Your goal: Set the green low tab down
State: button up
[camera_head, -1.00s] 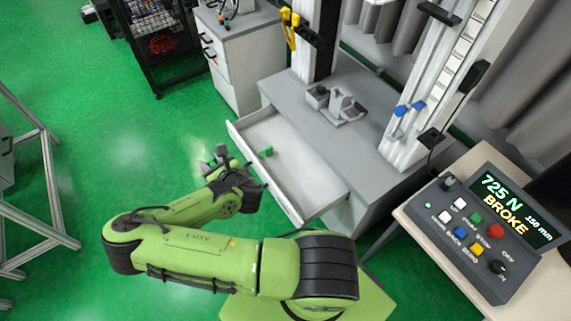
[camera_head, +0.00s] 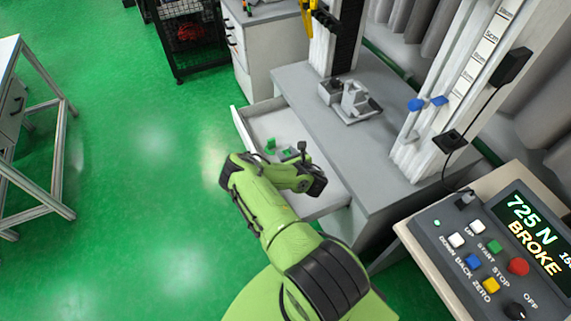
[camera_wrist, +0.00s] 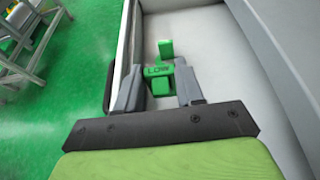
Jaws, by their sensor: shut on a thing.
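The green low tab (camera_wrist: 158,72), marked "LOW", sits between the two grey fingers of my gripper (camera_wrist: 159,85) in the wrist view. My gripper is shut on it. In the head view, my gripper (camera_head: 289,155) is over the open drawer (camera_head: 240,131), and a bit of the green tab (camera_head: 287,152) shows there. The drawer's pale floor lies below the tab. I cannot tell whether the tab touches it.
Another green piece (camera_head: 270,144) lies in the drawer, just beyond the held tab; it also shows in the wrist view (camera_wrist: 166,48). The grey bench (camera_head: 310,95) stands behind the drawer. A control panel (camera_head: 490,250) reads "725 N BROKE".

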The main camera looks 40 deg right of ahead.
jog(key=f+b, duration=0.1)
jog(key=f, duration=0.2)
jog(key=f+b, duration=0.1)
jog(key=f, duration=0.3)
jog(key=f+b, duration=0.2)
jog(key=f, duration=0.1)
jog(key=shift+s+d+f, duration=0.1)
jog(key=shift+d+f, duration=0.05)
jog(key=shift+d, duration=0.1)
jog(key=shift+f+b, duration=0.2)
jog(key=shift+b, duration=0.1)
jog(key=o, duration=1)
